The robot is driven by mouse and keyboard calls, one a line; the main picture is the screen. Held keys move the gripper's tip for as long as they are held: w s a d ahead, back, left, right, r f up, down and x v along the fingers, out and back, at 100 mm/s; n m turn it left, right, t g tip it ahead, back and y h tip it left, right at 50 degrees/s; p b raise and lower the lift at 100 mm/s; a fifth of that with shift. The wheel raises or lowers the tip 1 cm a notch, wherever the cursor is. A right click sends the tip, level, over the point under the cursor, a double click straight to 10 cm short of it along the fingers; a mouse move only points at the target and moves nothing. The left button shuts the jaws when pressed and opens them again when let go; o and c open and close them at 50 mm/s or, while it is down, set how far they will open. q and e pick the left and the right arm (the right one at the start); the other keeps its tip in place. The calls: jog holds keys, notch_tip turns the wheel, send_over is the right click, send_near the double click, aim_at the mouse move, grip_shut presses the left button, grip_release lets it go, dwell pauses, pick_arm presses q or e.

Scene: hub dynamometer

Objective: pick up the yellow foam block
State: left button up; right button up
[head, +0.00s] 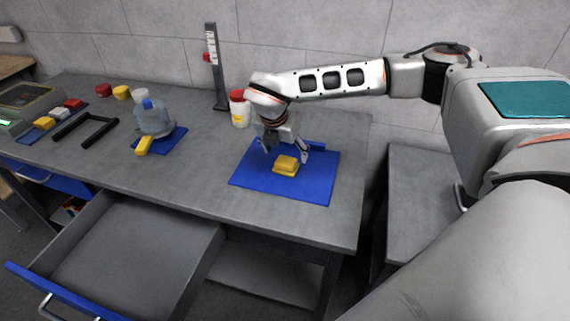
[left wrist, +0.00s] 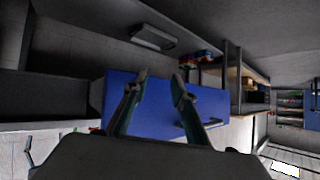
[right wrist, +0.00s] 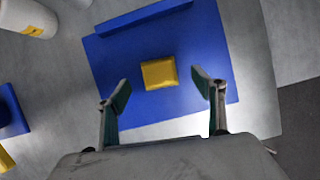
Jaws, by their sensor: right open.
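The yellow foam block (head: 285,165) lies on a blue mat (head: 308,189) on the grey workbench. In the right wrist view the block (right wrist: 159,73) lies on the mat (right wrist: 130,107), ahead of and between my fingertips. My right gripper (head: 287,153) is open and empty just above the block; its fingers in the right wrist view (right wrist: 162,89) stand apart on either side, not touching it. My left gripper (left wrist: 160,88) shows only in the left wrist view, with its fingers apart and nothing between them, facing a blue panel.
A white jar with a red lid (head: 239,108) stands behind the mat. A height gauge (head: 216,70) stands at the back. A clear jug (head: 153,117) is on the left. An open drawer (head: 135,255) juts out below the bench front.

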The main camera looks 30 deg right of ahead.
aim_at(286, 160)
jog(key=x, duration=0.5)
jog(key=shift+w+a+f, duration=0.15)
jog(key=shift+f, duration=0.3)
jog(key=c, duration=1.2)
